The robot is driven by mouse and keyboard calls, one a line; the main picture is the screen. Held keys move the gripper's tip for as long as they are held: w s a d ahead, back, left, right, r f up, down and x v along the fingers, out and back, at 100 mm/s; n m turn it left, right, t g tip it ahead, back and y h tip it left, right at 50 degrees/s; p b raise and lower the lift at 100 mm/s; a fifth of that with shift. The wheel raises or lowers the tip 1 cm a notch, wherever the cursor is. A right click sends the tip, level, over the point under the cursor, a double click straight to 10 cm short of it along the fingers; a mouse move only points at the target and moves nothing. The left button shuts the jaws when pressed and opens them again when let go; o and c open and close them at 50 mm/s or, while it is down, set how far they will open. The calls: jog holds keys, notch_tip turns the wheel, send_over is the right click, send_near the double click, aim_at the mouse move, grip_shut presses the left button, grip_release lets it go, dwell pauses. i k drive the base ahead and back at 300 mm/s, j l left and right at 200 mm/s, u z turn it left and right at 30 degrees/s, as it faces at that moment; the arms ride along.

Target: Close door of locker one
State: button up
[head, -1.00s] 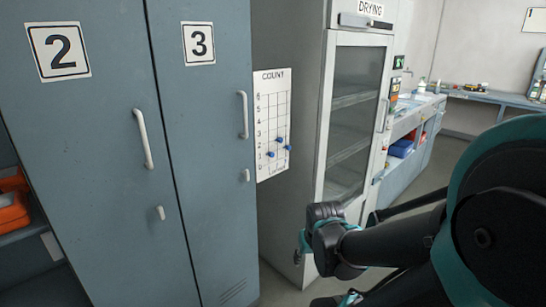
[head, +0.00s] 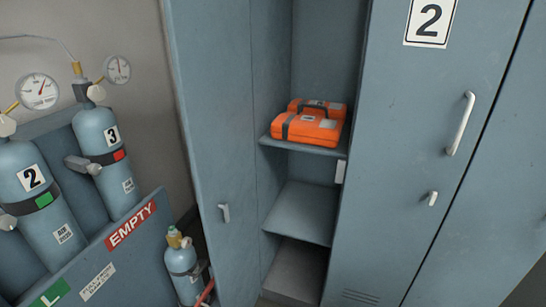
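In the head view, a blue-grey locker stands open left of locker two (head: 445,130). Its door (head: 205,110) is swung out to the left, and a small latch (head: 224,213) shows low on it. No number is visible on this door; locker two beside it carries a "2". An orange case (head: 308,128) lies on the upper shelf (head: 290,146), with what looks like a second one behind it. My gripper is not in view.
Left of the door, numbered gas cylinders (head: 105,165) with gauges stand in a rack (head: 150,235) marked "EMPTY". A smaller cylinder (head: 182,262) stands close to the open door's lower left. Locker two is shut.

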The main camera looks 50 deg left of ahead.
aim_at(210, 40)
jog(key=u, duration=1.7)
